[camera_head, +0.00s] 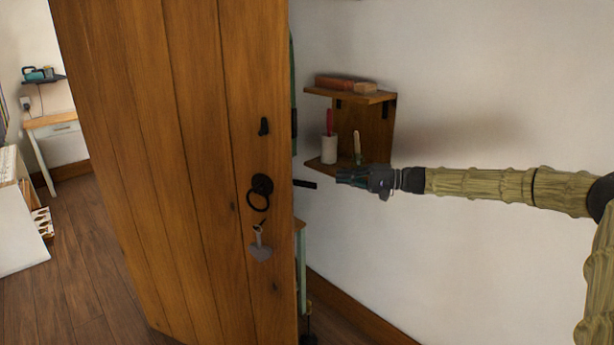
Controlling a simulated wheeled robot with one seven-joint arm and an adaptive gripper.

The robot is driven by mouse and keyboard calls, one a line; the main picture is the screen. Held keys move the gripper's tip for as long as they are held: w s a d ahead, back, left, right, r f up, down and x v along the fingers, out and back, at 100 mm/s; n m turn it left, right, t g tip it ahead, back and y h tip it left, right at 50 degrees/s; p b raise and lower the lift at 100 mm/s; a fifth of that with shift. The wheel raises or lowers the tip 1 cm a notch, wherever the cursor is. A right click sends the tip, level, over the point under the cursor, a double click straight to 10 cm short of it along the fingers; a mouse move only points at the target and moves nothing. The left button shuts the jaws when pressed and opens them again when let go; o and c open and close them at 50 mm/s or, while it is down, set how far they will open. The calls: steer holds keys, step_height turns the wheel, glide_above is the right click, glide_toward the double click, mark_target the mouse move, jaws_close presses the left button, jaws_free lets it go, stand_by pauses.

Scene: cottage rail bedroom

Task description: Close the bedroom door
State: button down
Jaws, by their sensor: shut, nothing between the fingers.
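The wooden bedroom door (190,150) stands open in the left half of the head view, its free edge facing the right wall. It carries a black ring handle (259,192), a small black latch piece above it, and a key with a grey heart-shaped tag (260,246) below it. A dark latch bar (305,184) sticks out from the door's edge. My gripper (342,178) is shut and empty, reaching in from the right. In the picture it lies just right of the door edge and latch bar; I see no contact with the door.
A small wooden wall shelf (366,98) is behind my gripper, with a white cup (329,149) and brushes on its lower board. The white wall (480,100) runs along the right. Wooden floor (75,270), a desk (52,125) and a white cabinet (18,230) show left of the door.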

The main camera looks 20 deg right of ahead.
steer(key=w+a+p, duration=0.2)
steer(key=a+p, duration=0.1)
steer(key=a, duration=0.9)
steer(key=shift+w+r, duration=0.3)
steer(key=shift+r, duration=0.05)
steer(key=shift+d+f, duration=0.1)
steer(key=shift+d, duration=0.05)
